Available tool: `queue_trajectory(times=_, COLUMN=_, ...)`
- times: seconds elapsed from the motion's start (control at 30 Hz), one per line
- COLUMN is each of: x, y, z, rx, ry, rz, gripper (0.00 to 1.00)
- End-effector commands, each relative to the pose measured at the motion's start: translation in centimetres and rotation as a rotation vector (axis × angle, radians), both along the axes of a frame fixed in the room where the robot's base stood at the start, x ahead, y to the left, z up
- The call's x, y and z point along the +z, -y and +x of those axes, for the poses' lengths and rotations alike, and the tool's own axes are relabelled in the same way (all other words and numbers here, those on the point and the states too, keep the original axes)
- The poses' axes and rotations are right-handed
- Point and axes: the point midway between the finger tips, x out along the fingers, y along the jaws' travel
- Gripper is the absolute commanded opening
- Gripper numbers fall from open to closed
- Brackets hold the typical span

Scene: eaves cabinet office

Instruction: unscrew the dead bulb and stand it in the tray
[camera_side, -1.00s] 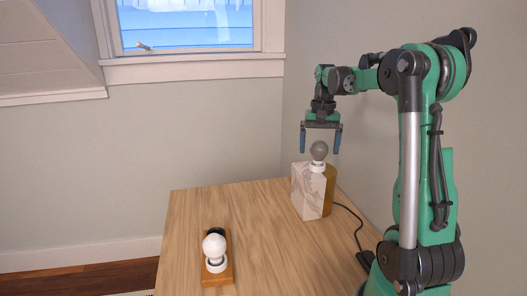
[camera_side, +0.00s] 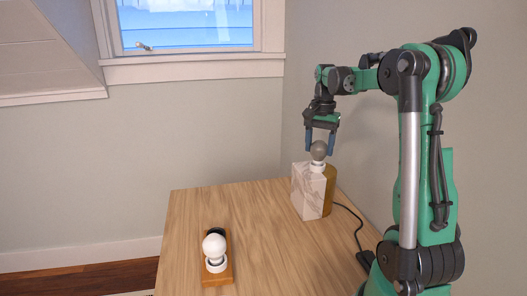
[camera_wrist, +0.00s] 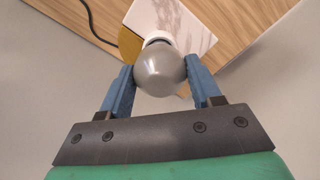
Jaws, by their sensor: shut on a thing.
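The dead bulb (camera_side: 319,149), grey and dull, stands upright in the white socket (camera_side: 317,167) on top of the lamp's white marbled block (camera_side: 309,189). My gripper (camera_side: 320,150) is above the lamp with its blue fingers shut on the dead bulb. In the wrist view, the bulb (camera_wrist: 159,70) sits between the two fingertips (camera_wrist: 160,75), one on each side. The tray (camera_side: 218,276) is orange-brown wood at the table's front left. A white bulb (camera_side: 214,245) stands upright in its near part, and a dark round recess (camera_side: 216,231) shows behind it.
A brass-coloured piece (camera_side: 329,190) stands against the block's right side. A black cord (camera_side: 354,225) runs from the lamp along the table's right. The wooden table (camera_side: 265,230) is clear between tray and lamp. A wall rises close behind the lamp.

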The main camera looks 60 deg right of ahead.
Motion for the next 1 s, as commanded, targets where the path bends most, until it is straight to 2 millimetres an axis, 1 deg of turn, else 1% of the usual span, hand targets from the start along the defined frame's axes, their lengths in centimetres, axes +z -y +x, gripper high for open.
queue_trajectory(times=0.2, x=0.02, y=0.0, z=-0.03, rx=0.383, ry=-0.001, rz=0.0, gripper=0.03)
queue_trajectory(times=0.3, x=0.03, y=0.0, z=-0.04, rx=0.538, ry=-0.001, rz=0.0, gripper=0.03)
queue_trajectory(times=0.43, x=0.03, y=0.0, z=-0.04, rx=0.639, ry=-0.001, rz=0.0, gripper=0.03)
queue_trajectory(times=0.77, x=0.03, y=0.0, z=-0.05, rx=0.673, ry=-0.002, rz=0.0, gripper=0.03)
queue_trajectory(times=0.87, x=0.04, y=0.0, z=-0.05, rx=0.798, ry=-0.002, rz=0.0, gripper=0.03)
queue_trajectory(times=1.0, x=0.05, y=0.0, z=-0.05, rx=1.065, ry=-0.002, rz=0.001, gripper=0.03)
